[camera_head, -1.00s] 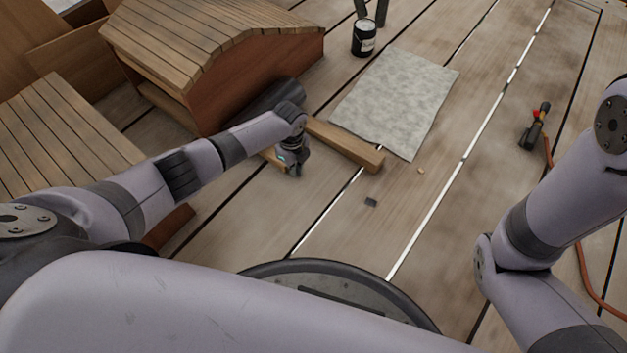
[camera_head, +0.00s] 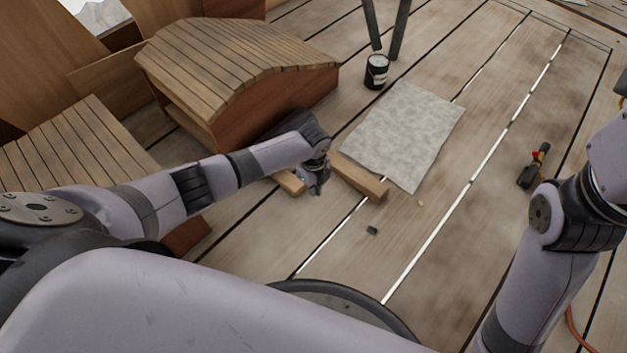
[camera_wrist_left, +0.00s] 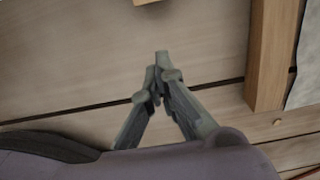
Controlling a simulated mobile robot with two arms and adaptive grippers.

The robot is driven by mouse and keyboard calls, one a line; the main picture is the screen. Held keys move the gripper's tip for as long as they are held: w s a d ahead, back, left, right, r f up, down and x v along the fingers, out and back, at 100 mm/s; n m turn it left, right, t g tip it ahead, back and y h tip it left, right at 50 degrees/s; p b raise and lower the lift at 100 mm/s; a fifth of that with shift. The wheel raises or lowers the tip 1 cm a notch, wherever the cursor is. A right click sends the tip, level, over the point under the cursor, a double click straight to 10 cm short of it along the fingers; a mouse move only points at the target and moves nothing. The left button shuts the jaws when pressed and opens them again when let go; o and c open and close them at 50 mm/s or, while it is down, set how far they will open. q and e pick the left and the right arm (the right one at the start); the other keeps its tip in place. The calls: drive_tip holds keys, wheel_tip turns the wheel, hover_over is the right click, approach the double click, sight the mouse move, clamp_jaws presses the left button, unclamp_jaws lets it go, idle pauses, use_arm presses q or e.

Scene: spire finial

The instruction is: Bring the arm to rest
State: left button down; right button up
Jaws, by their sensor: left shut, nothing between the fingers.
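My left arm reaches in from the left in the head view. My left gripper (camera_head: 316,188) is beside a wooden beam on the plank floor. In the left wrist view the left gripper (camera_wrist_left: 157,88) has its fingertips together, with nothing between them, over bare planks. My right arm (camera_head: 560,215) shows at the right edge of the head view, bent. Its gripper is out of the frame.
A wooden beam (camera_head: 358,178) lies by a grey cloth (camera_head: 405,133). A shingled wooden structure (camera_head: 235,60) stands behind my left arm. A black can (camera_head: 376,71), a small dark block (camera_head: 372,230) and a tool with a red part (camera_head: 534,166) are on the floor.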

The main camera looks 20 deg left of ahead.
use_arm(q)
drive_tip(key=shift+r, duration=0.35)
